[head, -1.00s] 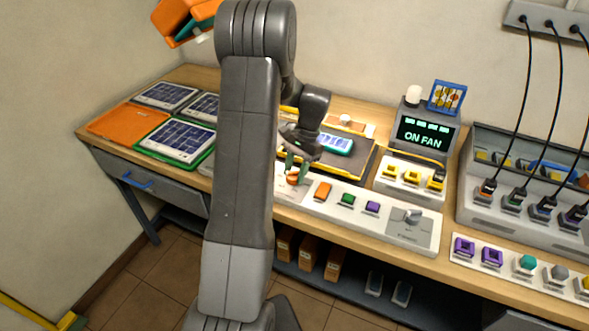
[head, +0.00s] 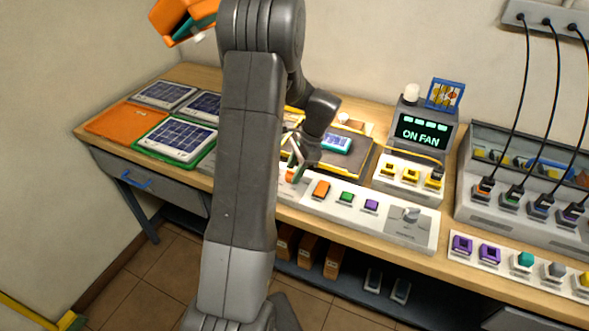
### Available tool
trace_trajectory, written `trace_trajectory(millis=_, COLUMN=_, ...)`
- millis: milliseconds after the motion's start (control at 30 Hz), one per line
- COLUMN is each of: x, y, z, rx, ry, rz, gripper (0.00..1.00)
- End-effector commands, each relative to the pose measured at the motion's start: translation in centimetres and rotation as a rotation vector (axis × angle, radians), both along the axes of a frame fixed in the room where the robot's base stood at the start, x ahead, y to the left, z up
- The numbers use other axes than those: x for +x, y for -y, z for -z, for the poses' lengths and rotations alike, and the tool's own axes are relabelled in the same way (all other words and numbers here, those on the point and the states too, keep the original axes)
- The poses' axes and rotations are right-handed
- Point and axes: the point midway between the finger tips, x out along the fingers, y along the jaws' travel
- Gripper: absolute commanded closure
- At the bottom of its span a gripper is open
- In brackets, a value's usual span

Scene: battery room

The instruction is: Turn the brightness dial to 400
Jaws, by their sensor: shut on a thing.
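A long white control panel (head: 330,204) lies along the table's front edge. At its left end is a small orange knob (head: 290,177), partly hidden. A grey dial (head: 411,213) with a pointer stands at the panel's right end, apart from my gripper. I cannot read any labels or scale numbers, so I cannot tell which of the two is the brightness dial. A display box (head: 424,133) behind reads "ON FAN".
Orange (head: 321,189), green (head: 346,197) and purple (head: 371,204) switches sit between knob and dial. A dark tray (head: 360,167) with a lit device (head: 335,143) lies behind. Solar panels (head: 176,138) lie at left. A charger rack (head: 500,215) with black cables stands at right.

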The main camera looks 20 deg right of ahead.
Motion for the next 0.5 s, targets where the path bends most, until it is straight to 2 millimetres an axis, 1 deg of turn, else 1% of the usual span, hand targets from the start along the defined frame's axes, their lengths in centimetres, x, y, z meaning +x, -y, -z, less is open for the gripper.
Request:
trace_trajectory(millis=267, x=-0.04, y=-0.01, z=0.07, rx=0.001, ry=-0.002, rz=0.001, gripper=0.86)
trace_trajectory(millis=300, x=-0.04, y=-0.02, z=0.08, rx=0.001, ry=-0.002, rz=0.001, gripper=0.59)
trace_trajectory(millis=400, x=-0.04, y=-0.01, z=0.07, rx=0.001, ry=-0.002, rz=0.001, gripper=0.42)
trace_trajectory(millis=500, x=-0.03, y=-0.01, z=0.06, rx=0.001, ry=-0.001, rz=0.001, gripper=0.42)
